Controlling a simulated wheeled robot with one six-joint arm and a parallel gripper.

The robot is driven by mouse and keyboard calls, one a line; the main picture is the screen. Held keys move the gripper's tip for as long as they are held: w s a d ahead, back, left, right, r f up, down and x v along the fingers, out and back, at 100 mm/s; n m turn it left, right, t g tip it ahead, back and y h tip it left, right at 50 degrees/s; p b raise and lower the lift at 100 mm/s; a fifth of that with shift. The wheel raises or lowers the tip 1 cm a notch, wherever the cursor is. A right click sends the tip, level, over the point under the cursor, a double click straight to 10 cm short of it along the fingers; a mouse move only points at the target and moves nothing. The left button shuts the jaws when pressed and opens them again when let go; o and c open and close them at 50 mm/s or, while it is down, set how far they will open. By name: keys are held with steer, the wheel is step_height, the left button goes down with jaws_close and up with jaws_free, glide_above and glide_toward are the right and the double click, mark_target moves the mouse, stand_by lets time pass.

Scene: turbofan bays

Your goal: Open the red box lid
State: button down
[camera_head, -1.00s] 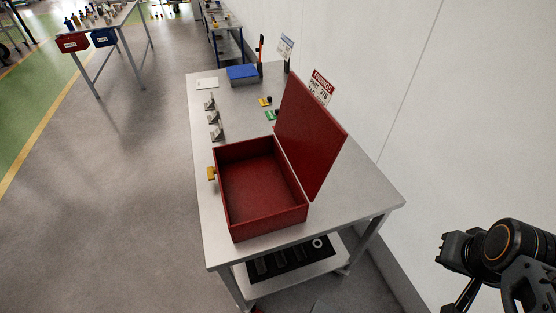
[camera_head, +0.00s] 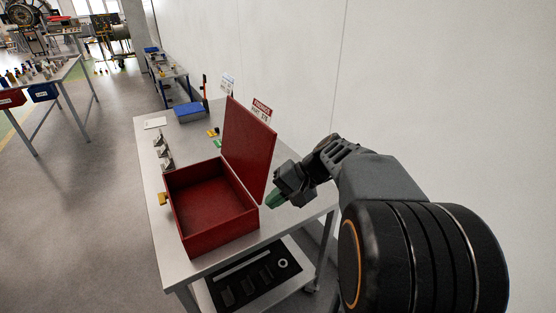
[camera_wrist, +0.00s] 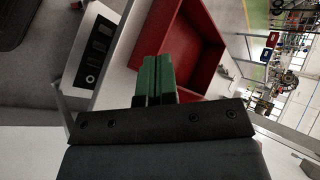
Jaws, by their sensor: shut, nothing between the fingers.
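The red box (camera_head: 212,206) stands on the metal table and is empty inside. Its red lid (camera_head: 248,150) stands raised, tilted back on the side toward the wall. My gripper (camera_head: 271,202) has green fingertips and is shut and empty, just right of the box and near the lid's lower corner. In the wrist view the closed green fingers of my gripper (camera_wrist: 156,66) lie across the view of the red box (camera_wrist: 188,42). I cannot tell whether the fingers touch the lid. A yellow latch (camera_head: 163,198) is on the box's left side.
The table (camera_head: 150,225) has metal brackets (camera_head: 163,150), a blue box (camera_head: 189,111) and signs (camera_head: 262,108) behind the red box. A lower shelf holds a black tray (camera_head: 236,300). The white wall (camera_head: 290,60) is close on the right.

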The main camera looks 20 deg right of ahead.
steer(key=w+d+r+m+t+y+b, duration=0.1)
steer(key=w+d+m+t+y, duration=0.15)
steer(key=d+t, duration=0.45)
steer(key=w+d+r+m+t+y+b, duration=0.1)
steer(key=w+d+r+t+y+b, duration=0.2)
steer(key=d, duration=0.9)
steer(key=w+a+r+p, duration=0.1)
steer(key=w+a+p, duration=0.3)
steer(key=a, duration=0.7)
steer(key=shift+w+r+y, duration=0.35)
steer(key=shift+w+y, duration=0.1)
steer(key=shift+w, duration=0.2)
